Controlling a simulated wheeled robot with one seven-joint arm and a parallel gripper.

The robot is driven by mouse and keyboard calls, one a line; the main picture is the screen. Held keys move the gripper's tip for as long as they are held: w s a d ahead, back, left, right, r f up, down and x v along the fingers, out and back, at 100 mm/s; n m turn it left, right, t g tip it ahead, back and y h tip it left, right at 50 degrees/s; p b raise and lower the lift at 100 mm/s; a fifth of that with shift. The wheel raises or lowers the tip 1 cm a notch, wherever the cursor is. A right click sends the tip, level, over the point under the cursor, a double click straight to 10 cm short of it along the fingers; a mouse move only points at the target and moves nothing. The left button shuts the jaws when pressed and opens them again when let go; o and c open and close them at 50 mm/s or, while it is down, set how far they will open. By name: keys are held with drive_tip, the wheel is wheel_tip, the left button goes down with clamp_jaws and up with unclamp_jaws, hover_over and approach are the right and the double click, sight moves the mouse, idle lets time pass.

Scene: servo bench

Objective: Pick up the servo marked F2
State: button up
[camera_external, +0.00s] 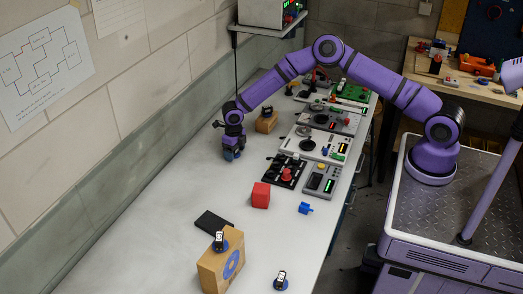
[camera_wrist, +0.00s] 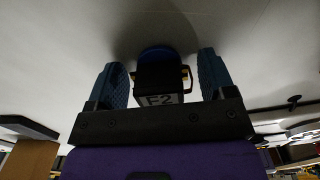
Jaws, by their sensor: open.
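The servo marked F2 (camera_wrist: 158,88) is a dark body with a pale "F2" label and a blue round part at its far end. In the wrist view it sits between the two blue fingers of my gripper (camera_wrist: 163,78), with a gap on each side. My gripper (camera_external: 232,152) is open and low over the far-left part of the bench, near the wall. In the external view the servo cannot be told apart from the blue fingers.
The bench (camera_external: 165,225) is clear around my gripper. A wooden block (camera_external: 266,122) with a dark device on it stands behind. Control panels (camera_external: 315,144) line the right side.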

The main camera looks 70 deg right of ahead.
drive_tip(key=c, duration=0.8)
drive_tip(key=shift+r, duration=0.1)
drive_tip(key=shift+c, duration=0.2)
